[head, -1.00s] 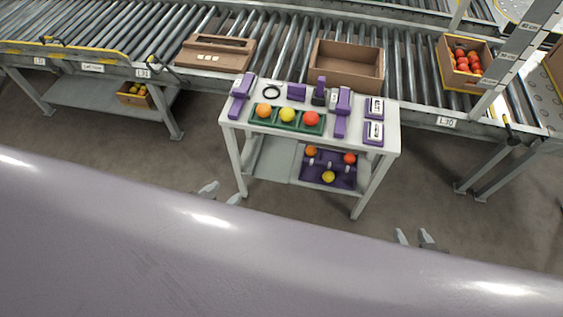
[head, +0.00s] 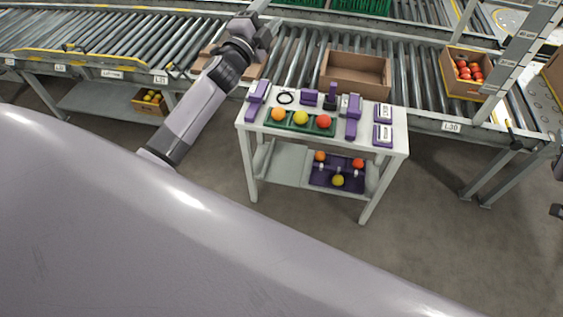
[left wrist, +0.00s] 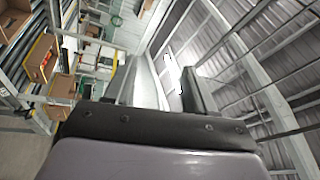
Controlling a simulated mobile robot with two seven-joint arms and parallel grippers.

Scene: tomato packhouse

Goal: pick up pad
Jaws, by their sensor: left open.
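The white table (head: 330,158) holds several purple items. A small purple block (head: 309,97) lies near its back edge, beside a black ring (head: 285,98). Two flat purple pieces with white labels, a back one (head: 383,112) and a front one (head: 382,134), lie at the right end. I cannot tell which of these is the pad. My left gripper (head: 262,10) is raised beyond the table's back left, over the conveyor in the picture. Its open, empty fingers show in the left wrist view (left wrist: 170,88). A dark part at the right edge (head: 557,211) seems to be my right gripper, mostly cut off.
A green tray (head: 268,122) with three coloured balls is at the table's front. A purple tray (head: 320,178) with balls sits on the lower shelf. Behind, the roller conveyor (head: 300,50) carries an open brown box (head: 356,88) and a crate of tomatoes (head: 456,88).

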